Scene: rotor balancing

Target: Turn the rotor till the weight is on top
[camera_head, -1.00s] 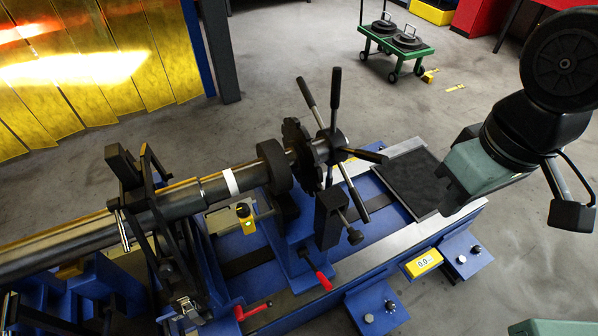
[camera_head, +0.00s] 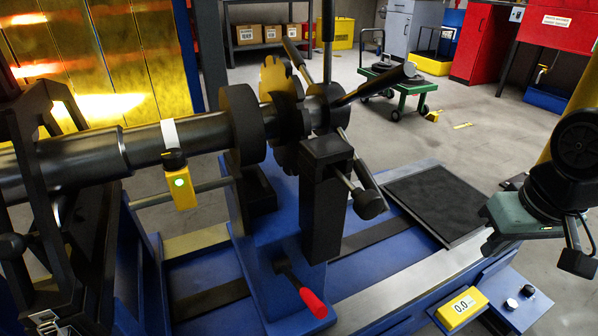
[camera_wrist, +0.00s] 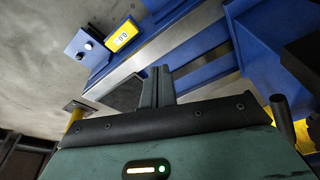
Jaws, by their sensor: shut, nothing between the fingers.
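The rotor is a long dark shaft (camera_head: 80,152) with a white band (camera_head: 170,134), a thick dark disc (camera_head: 242,125) and a toothed disc (camera_head: 283,90). At its right end is a hub (camera_head: 322,105) with several bars. One bar (camera_head: 328,35) points up and a thicker-looking one (camera_head: 380,83) points right. I cannot pick out the weight for certain. My gripper (camera_head: 490,243) is at the right edge, well apart from the rotor. In the wrist view its fingers (camera_wrist: 157,86) are together and empty.
A dark post (camera_head: 325,205) with a knob stands before the hub. A red-handled lever (camera_head: 312,303) is on the blue bed. A black pad (camera_head: 440,200) lies right of the rotor. A yellow display (camera_head: 461,308) reads 0.0. A green cart (camera_head: 400,88) stands behind on open floor.

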